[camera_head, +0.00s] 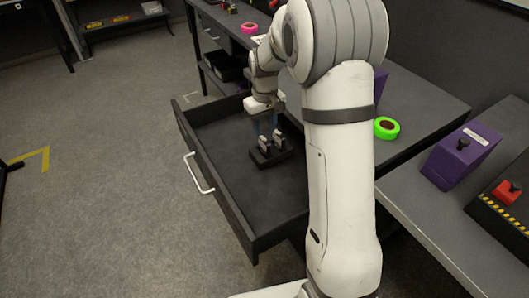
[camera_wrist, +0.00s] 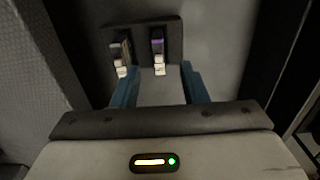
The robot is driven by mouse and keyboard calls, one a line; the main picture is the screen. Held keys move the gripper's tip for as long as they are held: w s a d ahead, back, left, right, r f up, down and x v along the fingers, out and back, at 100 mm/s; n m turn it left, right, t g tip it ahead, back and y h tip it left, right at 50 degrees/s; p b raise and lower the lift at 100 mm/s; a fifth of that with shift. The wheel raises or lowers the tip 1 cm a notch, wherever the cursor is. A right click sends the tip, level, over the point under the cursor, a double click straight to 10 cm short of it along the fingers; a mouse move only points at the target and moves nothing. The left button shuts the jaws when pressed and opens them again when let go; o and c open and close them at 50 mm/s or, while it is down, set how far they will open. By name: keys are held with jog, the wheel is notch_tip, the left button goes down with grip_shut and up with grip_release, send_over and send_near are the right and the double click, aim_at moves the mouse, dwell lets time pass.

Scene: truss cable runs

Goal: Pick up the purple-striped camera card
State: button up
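The purple-striped camera card (camera_wrist: 158,45) stands in a black holder (camera_wrist: 140,28) in the wrist view, with a pale lower end. A second card (camera_wrist: 119,54) with a dark reddish stripe stands to its left in the same holder. My gripper (camera_wrist: 158,73) is open, its blue fingers spread apart with nothing between them that I can see it grip. The purple-striped card lies ahead, between the lines of the two fingers. In the head view my gripper (camera_head: 266,128) points down over the holder (camera_head: 272,157) inside the open drawer; the stripe colours cannot be told there.
The drawer (camera_head: 231,213) is pulled out, with walls around the holder and bare floor in front. A green tape roll (camera_head: 386,128) and a pink one (camera_head: 249,28) lie on the worktop. A purple box (camera_head: 460,155) and a red switch (camera_head: 507,192) stand at right.

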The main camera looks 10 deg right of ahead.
aim_at(264, 138)
jog(key=shift+w+f, duration=0.2)
jog(key=shift+f, duration=0.35)
jog(key=shift+w+f, duration=0.15)
jog(key=shift+f, duration=0.35)
notch_tip(264, 138, down, 7)
jog(key=shift+r+b, duration=0.1)
jog(key=shift+b, duration=0.85)
jog(key=shift+c, duration=0.3)
grip_shut()
